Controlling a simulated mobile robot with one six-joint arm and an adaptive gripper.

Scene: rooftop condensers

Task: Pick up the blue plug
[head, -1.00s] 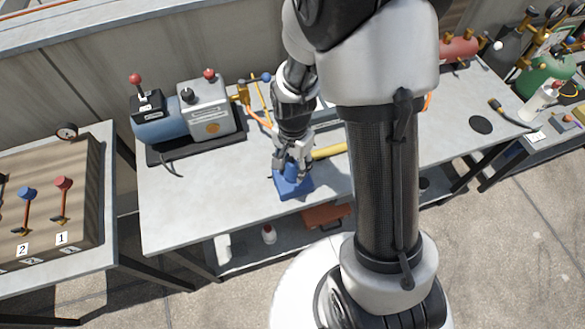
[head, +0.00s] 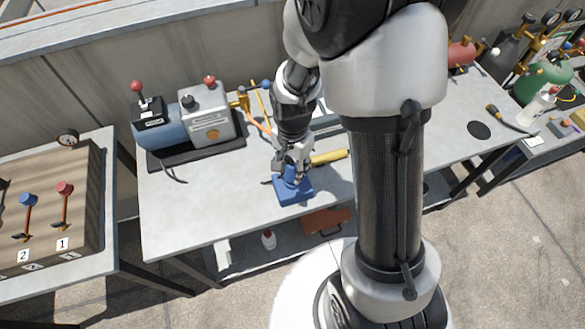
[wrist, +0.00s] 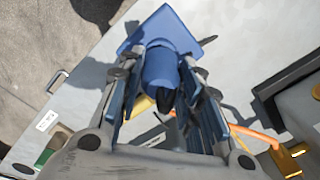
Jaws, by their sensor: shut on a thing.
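The blue plug shows in the wrist view as a blue cylinder (wrist: 161,68) joined to, or standing in, a square blue block (wrist: 188,28); I cannot tell which. In the head view the block (head: 294,192) is at the front part of the grey workbench (head: 200,215), below my gripper (head: 291,175). My gripper points down and its fingers (wrist: 165,95) are shut around the blue cylinder, one on each side. The fingers hide part of the cylinder in the head view. I cannot tell whether the block touches the bench top.
A pump unit (head: 208,127) on a black tray stands left of my gripper. A yellow cylinder (head: 328,157) lies close to its right. A valve panel (head: 60,205) is at far left. A black disc (head: 479,130) lies at right. The bench front left is clear.

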